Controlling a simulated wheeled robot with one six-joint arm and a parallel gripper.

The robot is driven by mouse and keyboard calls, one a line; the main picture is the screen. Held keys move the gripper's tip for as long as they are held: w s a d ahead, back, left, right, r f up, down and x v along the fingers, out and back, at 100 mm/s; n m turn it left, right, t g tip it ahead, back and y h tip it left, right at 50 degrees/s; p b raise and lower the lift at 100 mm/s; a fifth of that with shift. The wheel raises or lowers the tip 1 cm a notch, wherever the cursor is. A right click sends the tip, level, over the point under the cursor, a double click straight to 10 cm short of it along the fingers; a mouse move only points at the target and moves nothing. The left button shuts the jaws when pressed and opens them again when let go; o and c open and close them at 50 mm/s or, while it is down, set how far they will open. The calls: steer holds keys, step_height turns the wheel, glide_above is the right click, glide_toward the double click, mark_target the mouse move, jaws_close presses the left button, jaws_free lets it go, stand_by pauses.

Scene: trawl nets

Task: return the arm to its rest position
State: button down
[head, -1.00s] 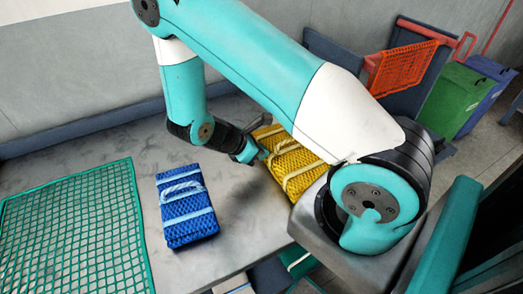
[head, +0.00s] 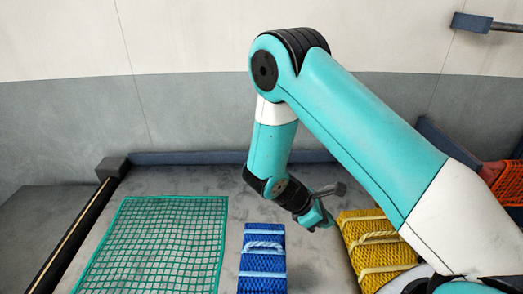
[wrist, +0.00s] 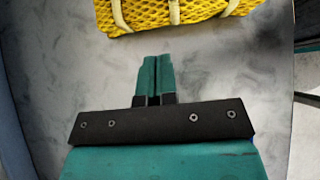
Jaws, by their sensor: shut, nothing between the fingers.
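My gripper (head: 322,218) hangs above the grey table, between the blue net bundle and the yellow net bundle. In the wrist view my gripper (wrist: 154,62) has its two teal fingers together with nothing between them. The arm is bent, with its elbow high and its forearm pointing down. The yellow net bundle (head: 362,238), tied with pale rope, lies to the right of the gripper, partly hidden by my arm. It also shows at the top of the wrist view (wrist: 190,12), apart from the fingertips.
The blue net bundle (head: 262,262) lies on the table (head: 190,180), left of the gripper. A green net (head: 155,245) lies flat farther left. A wall (head: 190,110) stands behind the table. An orange net (head: 505,185) hangs at the right edge.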

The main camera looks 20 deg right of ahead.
steer(key=s+a+r+m+t+y+b, duration=0.1)
steer(key=s+a+r+m+y, duration=0.3)
steer(key=a+r, duration=0.45)
steer(key=s+a+r+m+t+y+b, duration=0.1)
steer(key=s+a+r+m+t+y, duration=0.1)
steer(key=a+r+y, duration=0.6)
steer(key=s+a+r, duration=0.3)
steer(key=s+r, duration=0.5)
steer(key=s, duration=0.1)
steer(key=shift+r+m+y+b, duration=0.3)
steer(key=shift+m+b, duration=0.1)
steer(key=shift+b, duration=0.05)
